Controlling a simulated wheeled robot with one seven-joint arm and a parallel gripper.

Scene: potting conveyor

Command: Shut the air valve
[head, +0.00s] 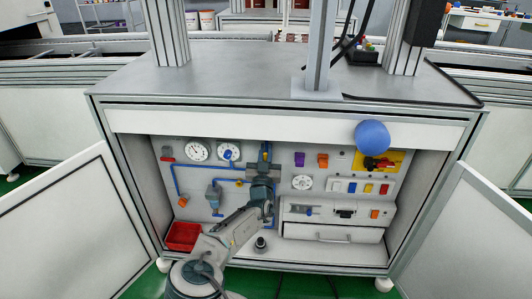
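Blue air piping (176,186) runs across the back panel inside the open cabinet, with a filter-like grey-blue unit (214,195) on it. A small yellow fitting (240,182) sits on the pipe just left of my wrist; it may belong to the air valve, but I cannot tell. My gripper (265,157) is in front of the panel, in the middle of the cabinet, right of the gauges. Its fingertips are hard to make out, and the gripper and wrist hide the panel behind them. I cannot tell whether it touches anything.
A red bin (183,236) and a drawer (333,233) are low down. Open doors (62,222) flank the cabinet.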

